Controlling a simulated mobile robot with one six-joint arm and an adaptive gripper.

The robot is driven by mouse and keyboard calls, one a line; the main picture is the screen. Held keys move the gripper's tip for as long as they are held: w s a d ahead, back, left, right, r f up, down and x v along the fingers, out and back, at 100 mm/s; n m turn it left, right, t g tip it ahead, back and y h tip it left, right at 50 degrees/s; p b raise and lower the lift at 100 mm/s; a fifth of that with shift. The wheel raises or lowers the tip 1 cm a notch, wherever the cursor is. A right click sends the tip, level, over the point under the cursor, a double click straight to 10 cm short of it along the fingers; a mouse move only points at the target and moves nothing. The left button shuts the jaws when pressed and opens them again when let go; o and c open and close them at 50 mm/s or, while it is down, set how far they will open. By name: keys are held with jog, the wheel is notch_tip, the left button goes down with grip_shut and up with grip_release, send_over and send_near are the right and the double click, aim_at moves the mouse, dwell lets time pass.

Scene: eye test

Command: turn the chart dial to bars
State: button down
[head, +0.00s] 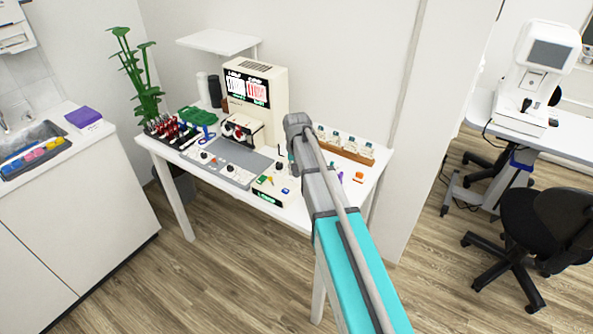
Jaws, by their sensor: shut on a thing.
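A white control box (276,190) with a green label stands at the front of the white table. Small coloured knobs or buttons show on its top, too small to read. Round knobs (204,156) also sit along the front of a grey panel to its left. I cannot tell which of these is the chart dial or where it points. My arm reaches in from the lower right, and its grey wrist end is over the table, just right of the control box. My gripper's fingers are not visible; the arm hides what lies beneath it.
A cream machine (272,92) with two lit displays stands at the back. A wooden rack (345,150) with small items is right of my arm. Red-handled tools (172,132) and a plant (137,75) are at the left. Floor is clear in front.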

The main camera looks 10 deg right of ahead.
jog(key=shift+s+m, duration=0.1)
jog(key=shift+m, duration=1.1)
jog(key=shift+c, duration=1.9)
grip_release()
jog(key=shift+n, duration=0.5)
